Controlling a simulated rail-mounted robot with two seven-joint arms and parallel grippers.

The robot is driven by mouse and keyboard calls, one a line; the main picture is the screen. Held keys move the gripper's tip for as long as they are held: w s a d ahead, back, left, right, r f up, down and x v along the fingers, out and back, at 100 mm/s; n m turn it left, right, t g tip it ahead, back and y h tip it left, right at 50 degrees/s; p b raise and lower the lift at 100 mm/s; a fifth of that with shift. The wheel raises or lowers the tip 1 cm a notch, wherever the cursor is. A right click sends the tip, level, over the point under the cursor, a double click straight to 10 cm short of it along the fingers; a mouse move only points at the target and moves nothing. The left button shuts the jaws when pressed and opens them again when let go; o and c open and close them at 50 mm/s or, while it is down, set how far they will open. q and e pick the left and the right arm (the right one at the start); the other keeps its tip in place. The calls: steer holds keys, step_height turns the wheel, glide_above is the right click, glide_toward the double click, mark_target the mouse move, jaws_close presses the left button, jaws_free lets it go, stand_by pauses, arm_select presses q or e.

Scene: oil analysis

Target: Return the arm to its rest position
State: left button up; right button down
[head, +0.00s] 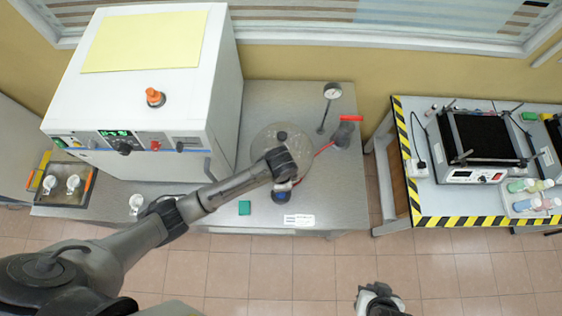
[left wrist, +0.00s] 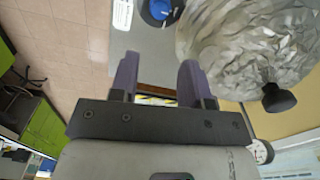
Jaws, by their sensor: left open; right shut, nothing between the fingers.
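My left arm (head: 215,195) reaches from the lower left across the steel bench. Its wrist is above the front of a round silvery vessel (head: 265,143) with a black knob. In the left wrist view, my left gripper (left wrist: 158,75) is open, with a clear gap and nothing between its fingers. The foil-like vessel cover (left wrist: 245,40) is to the right of the fingers, and a blue knob (left wrist: 162,10) lies beyond them. In the head view the wrist hides most of this gripper. My right gripper (head: 378,294) is shut and empty over the floor at the bottom.
A white oven (head: 150,100) stands left on the steel bench (head: 262,97). A gauge (head: 332,91) and a red handle (head: 350,118) stand right of the vessel. A striped table (head: 425,190) with a hotplate (head: 478,150) and bottles is farther right. Floor is clear in front.

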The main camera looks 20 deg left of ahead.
stand_by(0.4)
arm_select(q)
steer(key=w+a+r+n+t+h, duration=0.2)
steer(key=r+n+t, duration=0.45)
steer(key=r, duration=1.15)
steer(key=s+a+n+t+y, duration=0.1)
steer(key=s+a+n, duration=0.1)
steer(key=s+a, duration=0.45)
steer(key=s+f+g, duration=0.2)
steer(key=s+f, duration=0.2)
steer(key=s, duration=0.3)
steer(key=s+a+f+n+g, duration=0.1)
steer(key=s+f+g, duration=0.1)
steer(key=s+f, duration=0.2)
steer(key=s, duration=0.3)
steer(key=shift+s+a+f+y, duration=0.15)
steer(key=shift+s+f+y, duration=0.15)
steer(key=shift+f+y, duration=0.1)
